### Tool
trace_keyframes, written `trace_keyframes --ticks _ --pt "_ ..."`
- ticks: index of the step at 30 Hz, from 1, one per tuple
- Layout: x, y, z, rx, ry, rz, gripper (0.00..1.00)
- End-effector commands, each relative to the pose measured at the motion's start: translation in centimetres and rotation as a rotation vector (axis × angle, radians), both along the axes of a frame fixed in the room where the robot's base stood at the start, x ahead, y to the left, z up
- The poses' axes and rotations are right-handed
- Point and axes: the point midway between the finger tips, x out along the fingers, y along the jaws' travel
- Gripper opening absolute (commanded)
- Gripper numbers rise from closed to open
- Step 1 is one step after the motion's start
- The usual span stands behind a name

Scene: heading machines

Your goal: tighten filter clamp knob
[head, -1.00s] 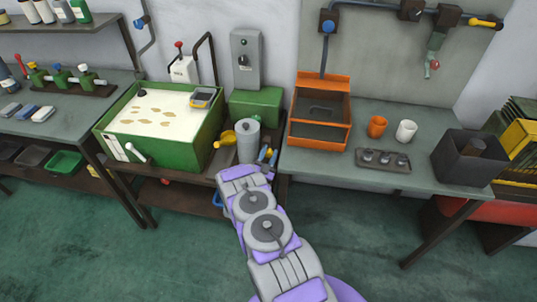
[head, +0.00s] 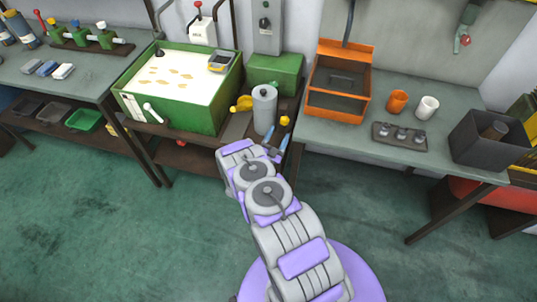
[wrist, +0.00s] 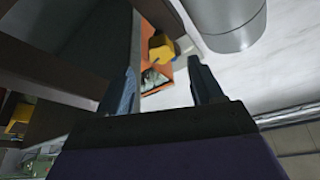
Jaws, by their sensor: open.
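A grey cylindrical filter housing (head: 264,108) with a small top knob stands upright on the bench right of the green tank. A small yellow knob (head: 284,121) shows just right of it; I cannot tell for sure that it is the clamp knob. My gripper (head: 276,137) has two blue fingers, open and apart, just in front of and below the yellow knob. In the wrist view my gripper (wrist: 160,66) is open with nothing held between the fingers. A grey cylinder (wrist: 225,22) shows beyond the right finger, and a yellow block (wrist: 161,48) beyond the gap.
A green box (head: 275,70) is behind. An orange-framed tray (head: 337,104) stands right, with cups and a dark bin (head: 488,141) farther right. The floor in front is clear.

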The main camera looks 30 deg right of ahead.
Motion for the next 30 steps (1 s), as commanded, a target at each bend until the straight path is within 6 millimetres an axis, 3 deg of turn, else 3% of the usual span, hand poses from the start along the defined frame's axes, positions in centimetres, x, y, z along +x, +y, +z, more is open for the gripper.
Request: trace_keyframes --ticks 6,13,19,30 --pt "-2.2 4.1 -1.6 0.0 0.002 0.005 0.66" --pt "-4.0 7.2 -3.0 0.002 -0.001 0.003 0.66" --pt "-4.7 8.3 -3.6 0.002 0.001 -0.001 0.66" --pt "-4.7 8.4 -3.5 -0.001 0.005 -0.002 0.66"
